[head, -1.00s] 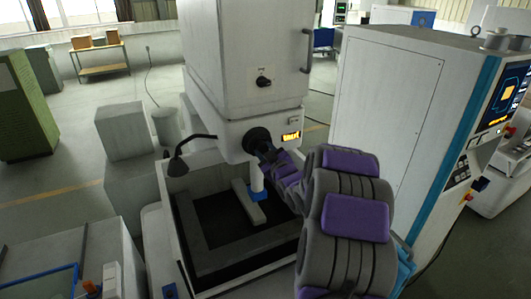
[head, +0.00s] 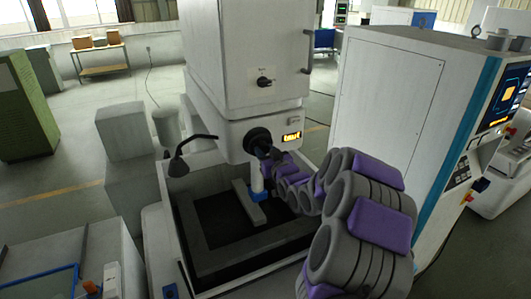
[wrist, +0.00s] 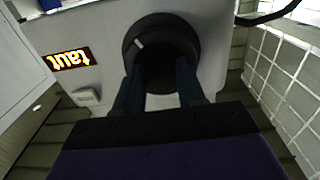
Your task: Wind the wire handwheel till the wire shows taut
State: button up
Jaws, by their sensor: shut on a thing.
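The black round wire handwheel (head: 257,138) sits on the front of the white machine head. It fills the upper middle of the wrist view (wrist: 165,28), with a pale mark on its rim at the left. My gripper (wrist: 157,78) is shut on the handwheel, its two dark fingers reaching to the wheel's lower part. In the head view my gripper (head: 266,153) meets the wheel from the lower right. The lit display (wrist: 68,59) beside the wheel reads "taut", upside down in the wrist view. In the head view the display (head: 292,136) glows orange but is too small to read surely.
Below the head is an open work tank (head: 235,254) with a grey block (head: 249,205) in it. A dark lamp on a bent arm (head: 178,165) stands left of the wheel. A tall white cabinet (head: 385,100) stands to the right. Open floor lies at the left.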

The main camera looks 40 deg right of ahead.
jog(key=o, duration=1.1)
jog(key=shift+d, duration=0.1)
jog(key=shift+c, duration=0.2)
jog(key=shift+s, duration=0.15)
jog(key=b+v, duration=1)
jog(key=v, duration=0.7)
